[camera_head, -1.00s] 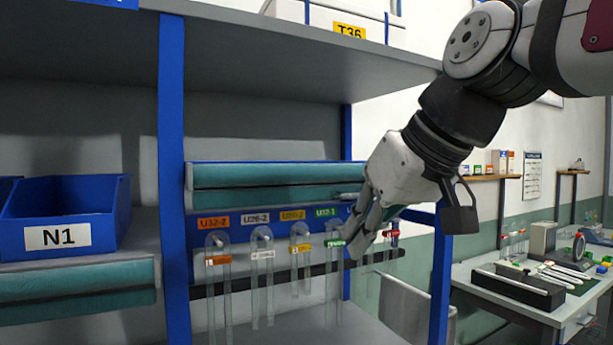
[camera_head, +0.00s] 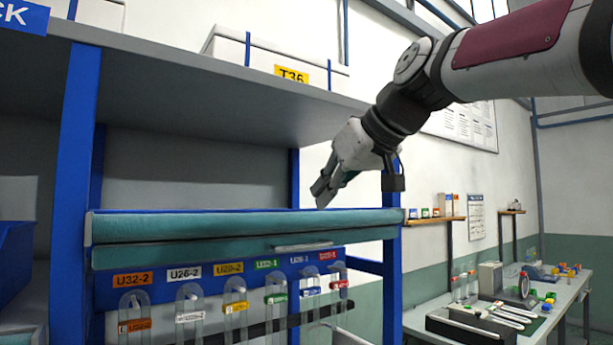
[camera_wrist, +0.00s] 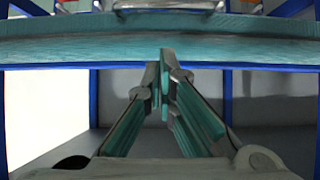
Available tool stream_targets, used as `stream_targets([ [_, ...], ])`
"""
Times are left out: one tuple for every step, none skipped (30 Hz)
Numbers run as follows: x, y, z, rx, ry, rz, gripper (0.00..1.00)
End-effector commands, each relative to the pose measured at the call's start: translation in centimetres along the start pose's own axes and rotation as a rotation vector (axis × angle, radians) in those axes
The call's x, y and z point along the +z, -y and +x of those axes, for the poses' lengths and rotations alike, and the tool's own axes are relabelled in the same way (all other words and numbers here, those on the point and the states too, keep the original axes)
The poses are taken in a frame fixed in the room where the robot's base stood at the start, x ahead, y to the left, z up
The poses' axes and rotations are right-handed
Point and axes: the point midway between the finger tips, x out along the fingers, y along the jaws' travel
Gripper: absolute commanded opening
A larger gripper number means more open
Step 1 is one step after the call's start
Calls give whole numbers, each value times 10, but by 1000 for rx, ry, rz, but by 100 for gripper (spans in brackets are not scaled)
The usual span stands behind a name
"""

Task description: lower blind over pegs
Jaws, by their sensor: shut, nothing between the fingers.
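The blind is a rolled teal band (camera_head: 190,230) across the front of the shelf bay, with a pale handle bar (camera_head: 303,247) on its lower right part. It is rolled up, above the pegs. The pegs hold clear U-shaped tubes (camera_head: 235,312) in a row under coloured labels on a blue rail (camera_head: 205,276). My gripper (camera_head: 322,192) is shut and empty, above the right part of the blind and apart from the handle. In the wrist view my fingertips (camera_wrist: 165,58) meet, with the blind (camera_wrist: 80,50) beyond them and the handle (camera_wrist: 170,8) at the top edge.
A shelf board (camera_head: 200,90) with a white box (camera_head: 280,65) lies above the bay. Blue posts (camera_head: 75,170) flank it. A bench (camera_head: 545,315) with tools and a small wall shelf (camera_head: 435,221) stand to the right.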

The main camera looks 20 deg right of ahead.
Motion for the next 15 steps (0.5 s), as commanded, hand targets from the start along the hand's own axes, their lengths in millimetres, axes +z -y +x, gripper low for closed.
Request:
stream_targets([
  [1,0,11,-1,5,1,0],
  [1,0,17,-1,4,1,0],
  [1,0,24,-1,5,0,0],
  [1,0,30,0,5,-1,0],
  [3,0,33,0,4,0,0],
  [9,0,37,-1,3,1,0],
  [12,0,40,-2,3,1,0],
  [15,0,43,-2,3,1,0],
  [18,0,46,-1,3,1,0],
  [20,0,48,-2,3,1,0],
  [22,0,50,-1,2,1,0],
  [24,0,52,-1,2,1,0],
  [26,0,54,-1,2,1,0],
  [27,0,55,-1,2,1,0],
  [28,0,56,0,1,1,0],
])
